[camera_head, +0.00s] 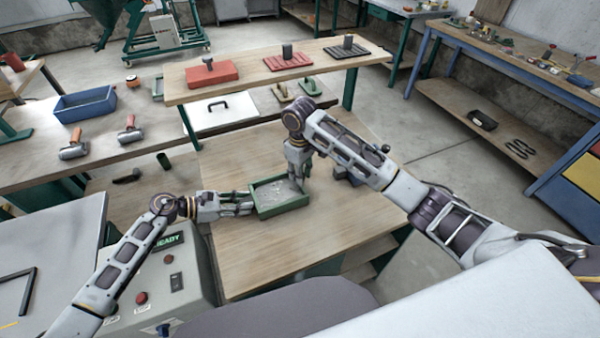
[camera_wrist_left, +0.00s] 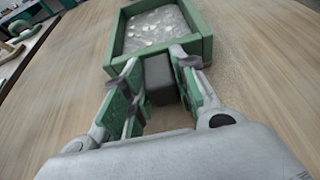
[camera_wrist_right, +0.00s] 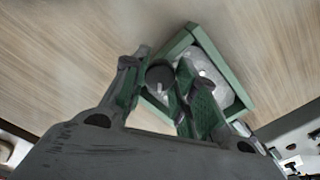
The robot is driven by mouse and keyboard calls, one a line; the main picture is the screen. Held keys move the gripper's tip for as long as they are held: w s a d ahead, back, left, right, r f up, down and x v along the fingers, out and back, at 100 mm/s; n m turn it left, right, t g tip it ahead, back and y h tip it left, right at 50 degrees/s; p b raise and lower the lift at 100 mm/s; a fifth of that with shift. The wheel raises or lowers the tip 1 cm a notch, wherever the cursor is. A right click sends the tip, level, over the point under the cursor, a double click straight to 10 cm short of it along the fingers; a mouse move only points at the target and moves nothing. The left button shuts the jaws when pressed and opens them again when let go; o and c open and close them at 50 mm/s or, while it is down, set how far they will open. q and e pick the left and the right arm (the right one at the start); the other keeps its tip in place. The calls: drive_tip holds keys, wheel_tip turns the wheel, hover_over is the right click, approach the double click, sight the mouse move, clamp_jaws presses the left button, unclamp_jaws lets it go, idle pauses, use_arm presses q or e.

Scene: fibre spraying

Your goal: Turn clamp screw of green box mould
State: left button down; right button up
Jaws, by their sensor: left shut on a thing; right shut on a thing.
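The green box mould (camera_head: 284,208) sits on the wooden table, with grey speckled material inside. It also shows in the left wrist view (camera_wrist_left: 207,47) and right wrist view (camera_wrist_right: 222,57). My left gripper (camera_head: 250,204) is at its left side, shut on a dark grey block (camera_wrist_left: 160,80) that projects from the mould's wall. My right gripper (camera_head: 297,172) points down at the mould's far right side. In the right wrist view its fingers are shut on a dark round clamp screw knob (camera_wrist_right: 160,76) beside the mould. The fingers partly hide the knob and the mould's wall.
A dark object (camera_head: 350,173) stands on the table behind my right forearm. A raised shelf (camera_head: 230,88) with red and dark float-like tools spans the back. A control box (camera_head: 172,275) stands at lower left. The table's front is clear.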

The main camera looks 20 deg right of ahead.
drive_tip(key=m, duration=0.4)
drive_tip(key=shift+m, duration=2.4)
drive_tip(key=o, duration=1.1)
drive_tip(key=shift+c, duration=0.2)
drive_tip(key=shift+r, duration=0.1)
wheel_tip(320, 180, up, 12)
